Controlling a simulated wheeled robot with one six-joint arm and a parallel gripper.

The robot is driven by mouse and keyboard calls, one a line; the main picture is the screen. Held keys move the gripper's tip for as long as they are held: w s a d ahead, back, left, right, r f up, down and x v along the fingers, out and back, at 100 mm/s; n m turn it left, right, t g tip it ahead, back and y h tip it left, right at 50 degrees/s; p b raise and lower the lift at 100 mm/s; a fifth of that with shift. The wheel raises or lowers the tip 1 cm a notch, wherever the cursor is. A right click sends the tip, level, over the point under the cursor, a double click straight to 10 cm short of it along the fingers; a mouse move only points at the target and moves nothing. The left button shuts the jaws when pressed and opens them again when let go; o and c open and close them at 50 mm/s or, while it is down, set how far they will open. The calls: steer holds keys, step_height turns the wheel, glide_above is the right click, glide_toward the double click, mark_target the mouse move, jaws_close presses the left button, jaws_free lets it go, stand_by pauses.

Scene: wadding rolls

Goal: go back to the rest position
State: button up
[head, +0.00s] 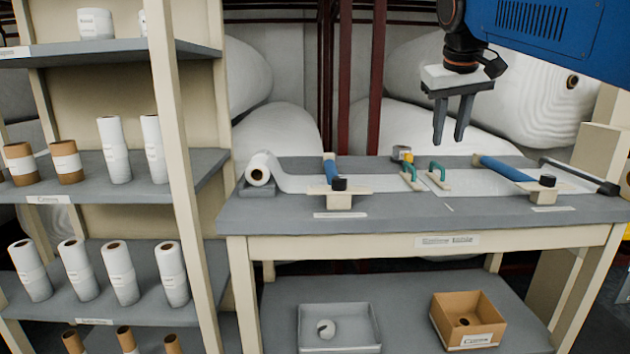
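My gripper (450,138) hangs from my arm at the upper right, pointing down above the back of the table (330,225). Its two dark fingers are spaced apart with nothing between them. It is clear of the things on the table top. A white wadding roll (258,175) lies in a grey holder at the table's left end, and a white strip (305,184) runs from it to the right across the top.
Below are a grey bin (340,312) and a cardboard box (468,310). A shelf rack (185,150) with several rolls stands left. Large white bales (275,130) lie behind.

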steer(key=s+f+y, duration=0.1)
steer(key=s+f, duration=1.3)
steer(key=f, duration=0.3)
steer(key=s+f, duration=1.4)
steer(key=f, duration=0.3)
steer(key=shift+s+f+m+y, duration=0.25)
steer(key=shift+f+m+y, duration=0.15)
steer(key=shift+d, duration=0.1)
stand_by(0.5)
